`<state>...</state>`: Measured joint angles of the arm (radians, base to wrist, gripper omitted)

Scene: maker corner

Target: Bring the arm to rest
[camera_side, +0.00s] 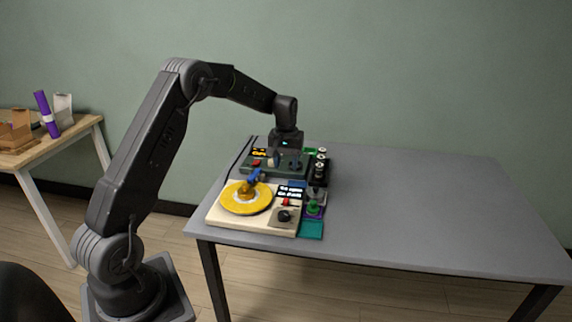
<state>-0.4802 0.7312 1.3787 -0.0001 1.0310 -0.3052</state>
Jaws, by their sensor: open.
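My gripper (286,160) points down over the back of the device cluster at the left end of the grey table (430,205). It is open, and its fingertips are small and partly lost against the dark green panel (262,163) behind and below them. I cannot tell whether they touch anything. My arm arches up from its base on the left and bends down to the table.
A cream box with a yellow disc (238,197) and a blue piece stands in front of the gripper. A black knob (284,216), a teal pad (312,229) and a dark rack (320,168) are close by. The table's right side is clear. A wooden side table (75,133) stands left.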

